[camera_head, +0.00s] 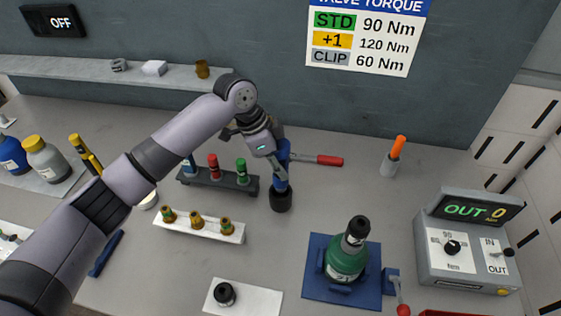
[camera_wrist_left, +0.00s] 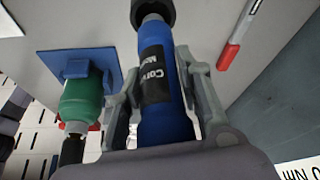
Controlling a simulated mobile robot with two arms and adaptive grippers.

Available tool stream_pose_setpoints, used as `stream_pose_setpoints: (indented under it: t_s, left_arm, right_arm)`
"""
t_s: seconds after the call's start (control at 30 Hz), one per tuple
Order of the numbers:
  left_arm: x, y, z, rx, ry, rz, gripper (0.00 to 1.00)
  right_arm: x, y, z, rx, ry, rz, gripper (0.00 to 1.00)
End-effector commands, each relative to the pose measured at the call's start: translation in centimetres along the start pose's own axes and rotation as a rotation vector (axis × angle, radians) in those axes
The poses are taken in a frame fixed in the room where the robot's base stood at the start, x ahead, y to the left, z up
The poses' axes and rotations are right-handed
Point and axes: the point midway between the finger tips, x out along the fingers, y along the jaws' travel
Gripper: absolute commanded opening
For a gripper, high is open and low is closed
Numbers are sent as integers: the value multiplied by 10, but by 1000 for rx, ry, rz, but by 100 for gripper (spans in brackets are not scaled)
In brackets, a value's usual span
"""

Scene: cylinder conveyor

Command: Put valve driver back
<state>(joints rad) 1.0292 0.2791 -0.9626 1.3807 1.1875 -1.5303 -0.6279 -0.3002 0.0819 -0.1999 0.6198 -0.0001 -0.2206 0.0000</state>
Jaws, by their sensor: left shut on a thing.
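The valve driver (camera_head: 281,178) is a blue cylindrical tool with a dark label, clear in the left wrist view (camera_wrist_left: 163,122). My left gripper (camera_head: 277,156) is shut around its blue body, one finger on each side. The driver is upright, nearly vertical. Its lower end meets a black round piece (camera_head: 281,202); I cannot tell whether this is a socket or a holder, or whether it touches the table. A green cylinder (camera_head: 346,262) with a black top stands on a blue stand (camera_head: 318,289) to the right. My right gripper is out of view.
A red-handled tool (camera_head: 328,160) lies behind the driver. A dark rack (camera_head: 220,182) of coloured pieces and a white rack (camera_head: 217,234) of brass fittings stand left. A control box (camera_head: 465,262) stands right.

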Motion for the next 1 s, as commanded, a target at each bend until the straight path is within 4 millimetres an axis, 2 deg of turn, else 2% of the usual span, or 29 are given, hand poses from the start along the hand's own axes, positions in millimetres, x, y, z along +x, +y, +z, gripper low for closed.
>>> stream_pose_setpoints:
  t_s: [0.37, 1.0]
  left_arm:
    - [-1, -1, -1, 1, 3, -3, 0]
    - [12, -1, 4, 1, 3, -3, 0]
  right_arm:
    - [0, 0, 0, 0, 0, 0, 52]
    - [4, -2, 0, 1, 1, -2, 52]
